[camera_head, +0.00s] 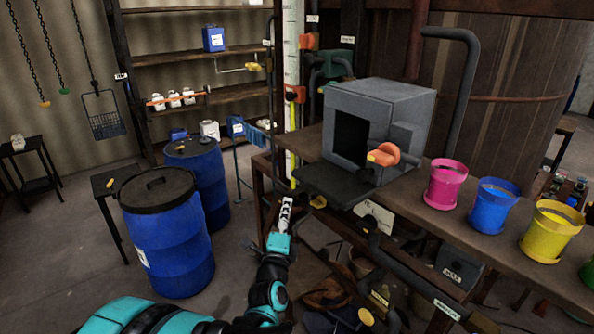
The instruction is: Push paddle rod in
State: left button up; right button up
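My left gripper (287,203) reaches up from the bottom of the head view, beside the left end of the workbench. It is small and seen from behind, so I cannot tell whether its fingers are open or shut. I see nothing clearly held in it. I cannot identify the paddle rod with certainty. A large wooden-planked vat (510,75) stands behind the bench at the right. A dark bar (415,285) with pale labels runs along below the bench's front edge. My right gripper is not in view.
The workbench (480,238) holds a grey box (375,105) with an open door and orange handle, plus pink (445,185), blue (493,205) and yellow (551,232) pots. Blue drums (172,250) stand at the left. Floor between the drums and bench is partly clear.

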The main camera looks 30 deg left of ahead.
aim_at(290, 192)
pick_arm(q)
jog(key=x, duration=1.1)
jog(key=shift+w+a, duration=0.1)
jog(key=shift+w, duration=0.05)
grip_shut()
